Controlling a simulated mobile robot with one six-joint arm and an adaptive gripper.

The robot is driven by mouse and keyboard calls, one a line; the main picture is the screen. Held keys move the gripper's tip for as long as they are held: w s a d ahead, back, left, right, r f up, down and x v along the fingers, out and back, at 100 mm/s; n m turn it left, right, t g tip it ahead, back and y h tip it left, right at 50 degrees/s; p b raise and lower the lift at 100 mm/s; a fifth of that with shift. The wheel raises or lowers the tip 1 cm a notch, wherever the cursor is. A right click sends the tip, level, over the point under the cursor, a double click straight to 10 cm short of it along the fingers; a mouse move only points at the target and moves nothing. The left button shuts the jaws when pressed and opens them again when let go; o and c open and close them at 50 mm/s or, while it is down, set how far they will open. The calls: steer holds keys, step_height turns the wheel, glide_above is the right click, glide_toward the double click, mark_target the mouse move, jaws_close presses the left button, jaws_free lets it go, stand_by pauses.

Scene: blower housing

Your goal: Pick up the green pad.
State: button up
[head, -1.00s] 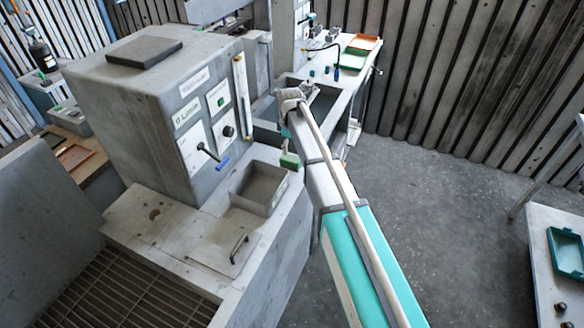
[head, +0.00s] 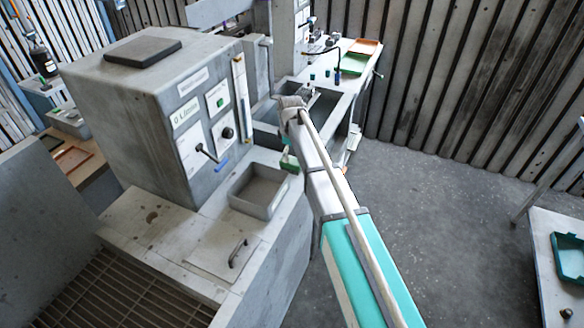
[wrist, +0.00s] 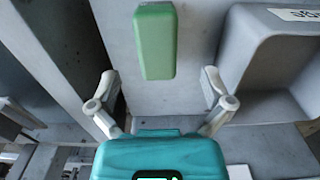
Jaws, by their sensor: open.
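The green pad (head: 290,165) lies on the grey ledge just right of the open bin in the head view. In the wrist view the pad (wrist: 155,42) is a long green block, upright in the picture, at the upper middle. My gripper (wrist: 160,82) is open and empty. Its two fingers stand wide apart, left and right of the pad's near end, with clear gaps on both sides. I cannot tell the height between fingers and pad.
The open grey bin (head: 262,191) stands directly left of the pad, and its rim (wrist: 237,50) is close to the right finger. A machine cabinet (head: 140,105) with a lever rises to the left. A workbench with an orange tray (head: 363,47) stands behind.

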mark_target(291, 161)
steer(key=shift+w+f+b, duration=0.1)
steer(key=shift+f+b, duration=1.85)
steer(key=shift+f, duration=0.3)
steer(key=c, duration=1.3)
